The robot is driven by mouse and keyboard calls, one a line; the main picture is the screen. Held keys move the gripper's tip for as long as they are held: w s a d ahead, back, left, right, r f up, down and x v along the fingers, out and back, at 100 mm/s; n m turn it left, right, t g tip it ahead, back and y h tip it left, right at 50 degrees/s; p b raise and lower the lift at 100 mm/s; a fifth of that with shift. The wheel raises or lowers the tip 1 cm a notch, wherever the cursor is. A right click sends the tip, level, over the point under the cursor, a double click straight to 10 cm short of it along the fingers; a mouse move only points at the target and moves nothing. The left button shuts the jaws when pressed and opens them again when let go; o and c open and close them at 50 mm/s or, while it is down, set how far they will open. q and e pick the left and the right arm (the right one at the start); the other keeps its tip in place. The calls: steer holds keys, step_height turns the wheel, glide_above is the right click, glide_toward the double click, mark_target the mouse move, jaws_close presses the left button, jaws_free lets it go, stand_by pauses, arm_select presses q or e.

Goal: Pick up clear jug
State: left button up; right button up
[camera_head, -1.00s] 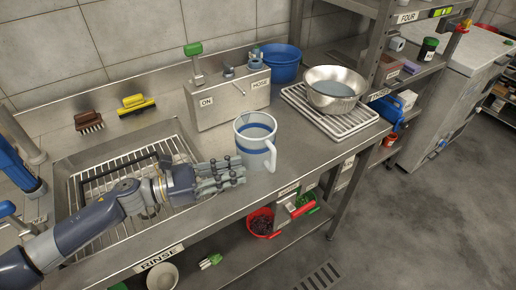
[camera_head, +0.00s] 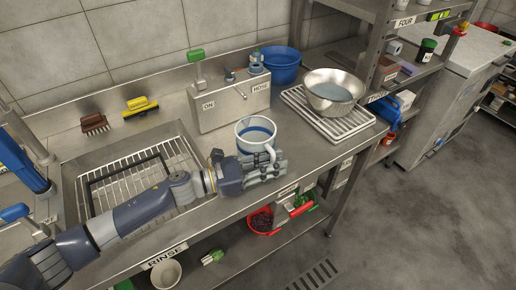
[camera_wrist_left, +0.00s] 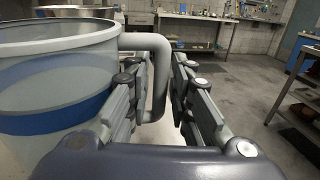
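The clear jug (camera_head: 256,134), with a blue band and a pale handle, stands upright on the steel counter right of the sink. My left gripper (camera_head: 268,165) is at its near side and covers its lower part in the head view. In the left wrist view the jug (camera_wrist_left: 55,85) fills the left side, and its handle (camera_wrist_left: 160,75) shows between the two fingers of the gripper (camera_wrist_left: 162,95). A gap shows between the fingers, so they are open around the handle. I cannot tell whether they touch it. My right gripper is not in view.
A metal bowl (camera_head: 333,88) sits on a wire rack (camera_head: 350,128) to the right. A steel dispenser box (camera_head: 229,106) and blue bucket (camera_head: 281,66) stand behind the jug. The sink grid (camera_head: 137,177) is left. A red basket (camera_head: 263,220) is on the shelf below.

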mark_target(274, 152)
arm_select(q)
steer(key=shift+c, duration=0.5)
steer(key=shift+a, duration=0.1)
jaws_close()
steer(key=shift+r, duration=0.6)
step_height(274, 152, up, 3)
steer(key=shift+f+b, duration=0.15)
steer(key=shift+b, duration=0.15)
steer(key=s+a+b, duration=0.1)
steer(key=s+a, duration=0.1)
steer(key=s, duration=0.5)
steer(key=s+a+r+b, duration=0.1)
steer(key=s+a+b, duration=0.1)
steer(key=s, duration=0.6)
steer(key=shift+a+b, duration=0.3)
steer(key=shift+a, duration=0.5)
